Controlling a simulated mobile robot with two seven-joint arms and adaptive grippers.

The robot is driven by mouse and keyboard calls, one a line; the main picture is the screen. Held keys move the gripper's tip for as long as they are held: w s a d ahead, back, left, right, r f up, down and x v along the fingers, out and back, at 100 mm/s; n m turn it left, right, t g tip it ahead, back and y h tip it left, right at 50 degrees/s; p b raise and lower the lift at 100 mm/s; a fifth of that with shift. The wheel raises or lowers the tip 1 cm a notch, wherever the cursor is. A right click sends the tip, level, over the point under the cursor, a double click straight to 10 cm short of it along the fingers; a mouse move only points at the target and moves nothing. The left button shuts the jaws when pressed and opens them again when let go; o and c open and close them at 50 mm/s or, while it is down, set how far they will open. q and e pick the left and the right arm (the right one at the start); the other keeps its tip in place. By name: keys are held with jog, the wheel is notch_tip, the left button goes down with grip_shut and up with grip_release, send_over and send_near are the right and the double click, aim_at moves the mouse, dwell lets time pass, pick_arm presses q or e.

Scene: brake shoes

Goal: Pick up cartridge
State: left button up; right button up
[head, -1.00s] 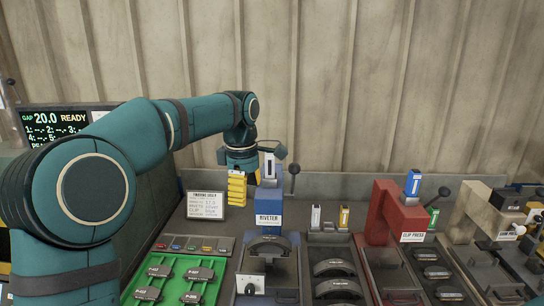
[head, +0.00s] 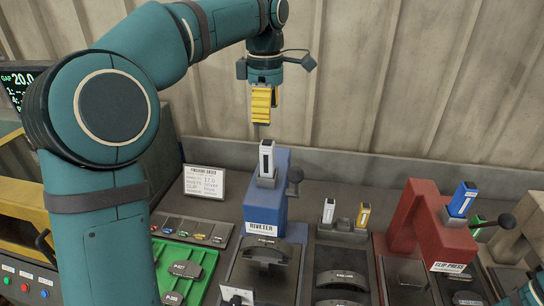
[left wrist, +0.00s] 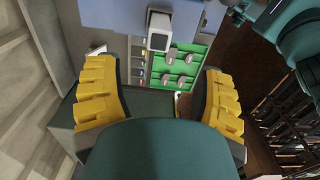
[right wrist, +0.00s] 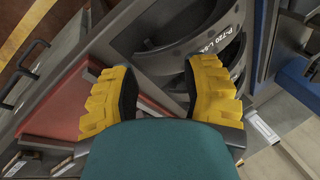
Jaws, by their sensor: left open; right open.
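A white cartridge with a dark stripe (head: 266,158) stands upright in the top of the blue riveter (head: 265,205). My left gripper (head: 262,105) hangs above and apart from it, fingers down, open and empty. In the left wrist view, the white cartridge (left wrist: 160,32) shows ahead of the left gripper (left wrist: 156,70), outside its spread yellow fingers. Another white cartridge (head: 328,210) and a yellow one (head: 363,214) stand in a small rack. A blue cartridge (head: 462,199) tops the red clip press (head: 425,215). My right gripper (right wrist: 161,68) is open and empty near a dark curved brake shoe (right wrist: 190,45).
A green tray (head: 205,262) with dark pads is at the lower left. A sign card (head: 204,182) stands left of the riveter. The riveter's lever knob (head: 295,174) sticks out beside the cartridge. A ribbed wall (head: 400,80) rises behind the bench.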

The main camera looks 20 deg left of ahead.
aim_at(267, 159)
pick_arm(q)
notch_tip(267, 159, down, 13)
jog(key=shift+w+r, duration=0.1)
dwell(0.5)
grip_shut()
